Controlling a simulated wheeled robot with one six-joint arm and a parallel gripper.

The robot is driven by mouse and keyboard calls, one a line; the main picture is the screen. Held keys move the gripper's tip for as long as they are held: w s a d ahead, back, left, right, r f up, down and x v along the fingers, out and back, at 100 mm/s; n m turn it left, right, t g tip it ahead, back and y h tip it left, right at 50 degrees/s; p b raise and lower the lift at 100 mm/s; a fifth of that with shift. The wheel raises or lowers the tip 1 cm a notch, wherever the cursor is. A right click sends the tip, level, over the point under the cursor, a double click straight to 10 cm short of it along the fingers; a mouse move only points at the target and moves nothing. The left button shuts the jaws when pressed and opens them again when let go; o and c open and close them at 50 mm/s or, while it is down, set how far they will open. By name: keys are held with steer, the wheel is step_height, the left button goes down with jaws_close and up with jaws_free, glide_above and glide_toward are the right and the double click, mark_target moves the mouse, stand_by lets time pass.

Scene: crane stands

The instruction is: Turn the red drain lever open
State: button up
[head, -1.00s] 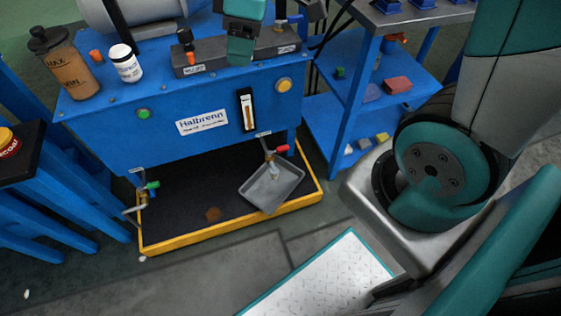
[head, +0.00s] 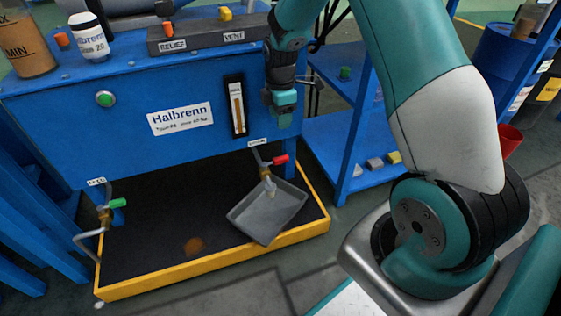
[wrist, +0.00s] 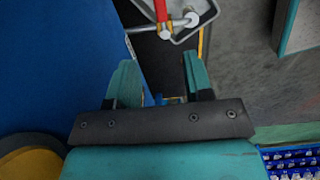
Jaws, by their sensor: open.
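The red drain lever (head: 279,160) sits on a brass valve (head: 265,172) below the right part of the blue tank front. It sticks out to the right, across the outlet pipe. A grey drip pan (head: 268,213) lies under the outlet. My gripper (head: 285,110) hangs in front of the tank's right edge, above the lever and apart from it. In the wrist view my gripper (wrist: 158,62) is open and empty between its two teal fingers. The lever (wrist: 161,12) shows beyond the fingertips at the top edge, partly cut off.
A second valve with a green lever (head: 118,203) is at the tank's lower left. A black tray with a yellow rim (head: 220,259) lies beneath. A sight gauge (head: 236,105) is left of my gripper. A blue shelf (head: 350,140) stands to the right.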

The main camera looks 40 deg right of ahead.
mark_target(280, 157)
step_height(280, 157, down, 15)
steer(key=b, duration=0.6)
steer(key=shift+b, duration=0.3)
jaws_close()
